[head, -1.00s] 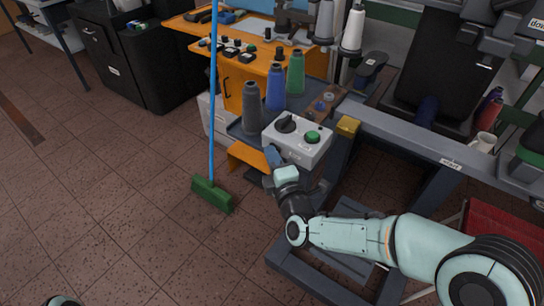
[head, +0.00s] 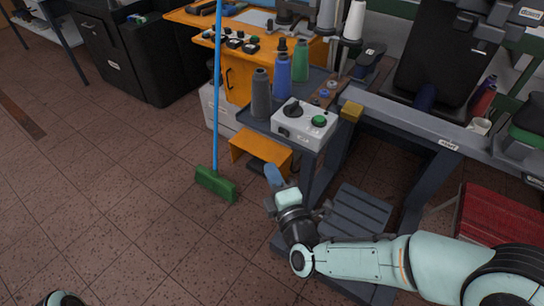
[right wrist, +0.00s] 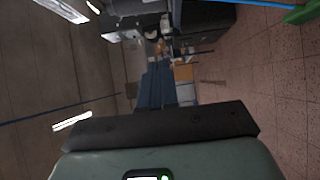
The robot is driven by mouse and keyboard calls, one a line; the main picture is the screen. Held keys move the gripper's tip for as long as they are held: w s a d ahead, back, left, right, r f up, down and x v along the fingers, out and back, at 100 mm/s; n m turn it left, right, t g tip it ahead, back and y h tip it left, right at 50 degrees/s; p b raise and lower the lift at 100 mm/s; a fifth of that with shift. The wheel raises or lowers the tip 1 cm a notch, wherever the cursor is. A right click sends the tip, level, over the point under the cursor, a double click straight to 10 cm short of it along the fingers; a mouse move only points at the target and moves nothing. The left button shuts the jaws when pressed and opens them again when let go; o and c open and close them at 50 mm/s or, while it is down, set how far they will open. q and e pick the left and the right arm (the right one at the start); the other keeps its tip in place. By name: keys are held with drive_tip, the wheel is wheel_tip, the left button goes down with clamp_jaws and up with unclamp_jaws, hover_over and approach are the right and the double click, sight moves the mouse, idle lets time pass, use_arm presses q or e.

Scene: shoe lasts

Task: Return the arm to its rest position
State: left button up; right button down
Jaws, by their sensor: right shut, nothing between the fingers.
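My right arm (head: 365,262) comes in from the lower right of the head view. Its gripper (head: 273,176) is shut and empty, over the floor in front of the orange step-like bracket and below the control box. Its blue fingers (right wrist: 156,85) show pressed together in the right wrist view, beyond the dark gripper body. The control box (head: 305,124) is light grey, with a black knob and a green button, and stands apart from the gripper. Only a small piece of my left arm (head: 62,299) shows at the bottom left; its gripper fingers are out of view.
A green broom (head: 216,184) stands left of the gripper. The bench frame and a grey foot pedal (head: 356,212) lie right.

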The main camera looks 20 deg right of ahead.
use_arm(q)
drive_tip(key=shift+s+r, duration=0.1)
drive_tip(key=shift+s, duration=0.05)
use_arm(e)
drive_tip(key=shift+s+a, duration=0.15)
drive_tip(key=shift+s, duration=0.6)
drive_tip(key=shift+f, duration=0.15)
